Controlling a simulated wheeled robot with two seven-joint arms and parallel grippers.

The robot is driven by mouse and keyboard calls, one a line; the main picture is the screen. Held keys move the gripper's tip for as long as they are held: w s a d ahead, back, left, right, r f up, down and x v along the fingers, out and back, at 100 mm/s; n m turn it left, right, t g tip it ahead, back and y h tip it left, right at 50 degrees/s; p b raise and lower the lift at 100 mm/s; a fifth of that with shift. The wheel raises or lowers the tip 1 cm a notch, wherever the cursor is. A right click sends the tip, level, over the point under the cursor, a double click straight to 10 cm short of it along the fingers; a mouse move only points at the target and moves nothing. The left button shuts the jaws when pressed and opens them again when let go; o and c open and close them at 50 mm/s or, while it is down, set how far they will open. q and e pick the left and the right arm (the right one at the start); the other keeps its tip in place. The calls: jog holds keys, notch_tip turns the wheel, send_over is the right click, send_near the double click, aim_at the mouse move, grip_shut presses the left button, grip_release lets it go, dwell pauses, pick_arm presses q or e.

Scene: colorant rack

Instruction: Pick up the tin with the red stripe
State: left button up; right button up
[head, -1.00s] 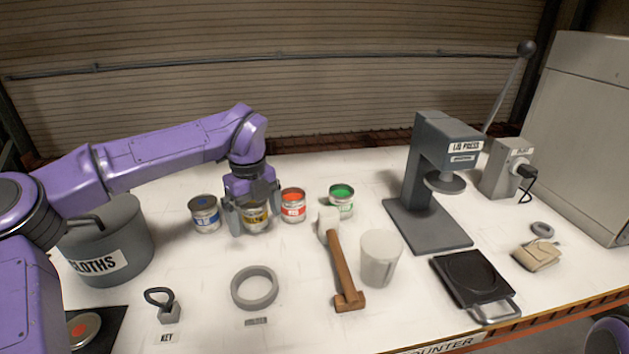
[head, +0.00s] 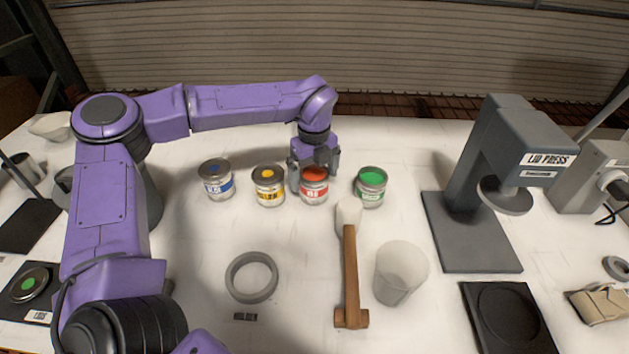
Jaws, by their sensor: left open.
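The tin with the red stripe (head: 314,190) stands upright on the counter, third from the left in a row of tins. My left gripper (head: 315,172) is just behind and above it, with its fingers spread and the tin's red top between or just in front of them. I cannot tell whether the fingers touch the tin. The blue-striped tin (head: 218,184) and the yellow-striped tin (head: 269,188) stand to its left. The green-striped tin (head: 370,190) stands to its right. My right gripper is not in view.
A mallet (head: 350,270) lies in front of the tins, beside a translucent cup (head: 400,272). A grey ring (head: 251,277) lies front left. The lid press (head: 470,225) stands at right. The counter behind the tins is clear.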

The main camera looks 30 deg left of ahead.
pick_arm(q)
notch_tip(320, 180, down, 3)
jog(key=shift+w+r+p, duration=0.1)
jog(key=shift+w+p, duration=0.05)
jog(key=shift+p, duration=0.15)
jog(key=shift+f, duration=0.3)
jog(key=c, duration=1.2)
jog(key=shift+o, duration=0.2)
jog(key=shift+r, duration=0.15)
